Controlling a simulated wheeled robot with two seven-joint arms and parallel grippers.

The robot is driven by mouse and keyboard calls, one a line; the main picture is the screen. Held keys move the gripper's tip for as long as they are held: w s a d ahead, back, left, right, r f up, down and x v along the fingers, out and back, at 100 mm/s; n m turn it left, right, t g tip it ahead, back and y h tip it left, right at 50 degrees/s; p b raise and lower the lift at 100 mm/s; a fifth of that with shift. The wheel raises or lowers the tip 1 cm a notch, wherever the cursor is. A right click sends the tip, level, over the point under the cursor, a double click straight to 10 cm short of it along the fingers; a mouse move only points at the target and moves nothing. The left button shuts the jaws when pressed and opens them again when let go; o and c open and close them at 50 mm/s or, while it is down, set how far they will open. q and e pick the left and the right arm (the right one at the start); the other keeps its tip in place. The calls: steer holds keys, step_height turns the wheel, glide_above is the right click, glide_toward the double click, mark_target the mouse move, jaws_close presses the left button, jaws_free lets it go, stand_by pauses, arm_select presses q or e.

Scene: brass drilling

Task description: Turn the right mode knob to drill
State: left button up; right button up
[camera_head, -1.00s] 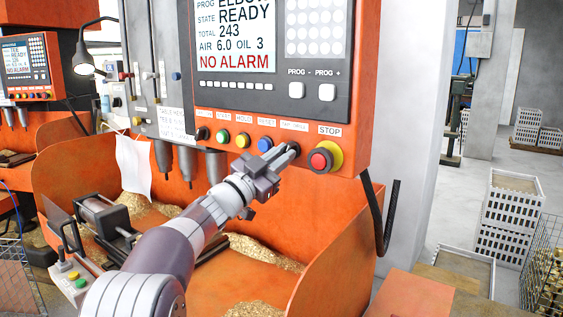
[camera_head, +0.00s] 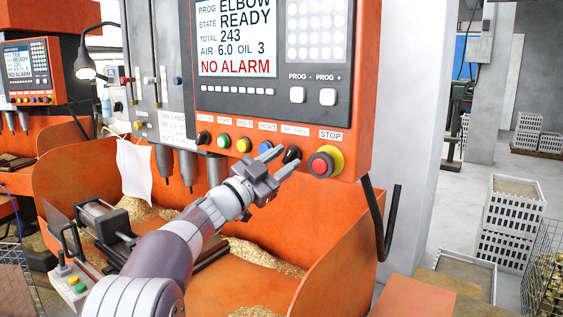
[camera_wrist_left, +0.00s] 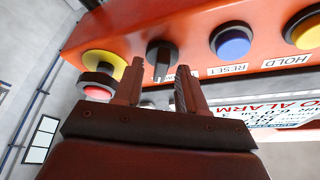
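The right mode knob (camera_head: 291,154) is a black rotary knob on the orange panel strip, between the blue reset button and the red stop button. In the left wrist view the knob (camera_wrist_left: 161,55) shows a pale pointer mark, and its label is mostly hidden. My left gripper (camera_head: 285,160) is open, with its fingers spread at the knob. In the left wrist view the fingertips (camera_wrist_left: 160,67) stand on either side of the knob in the picture, with visible gaps; contact does not show. My right gripper is in neither view.
The red stop button (camera_head: 320,164) with its yellow collar sits just right of the knob. The blue reset button (camera_head: 265,146) is close on the left. The display (camera_head: 235,38) above reads READY and NO ALARM. An orange chip tray (camera_head: 325,235) lies below.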

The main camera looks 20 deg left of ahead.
arm_select(q)
steer(key=shift+s, duration=0.1)
steer(key=b+v, duration=0.5)
steer(key=v, duration=0.7)
steer(key=shift+s+b, duration=0.2)
steer(key=shift+b, duration=0.1)
steer(key=shift+a+f, duration=0.1)
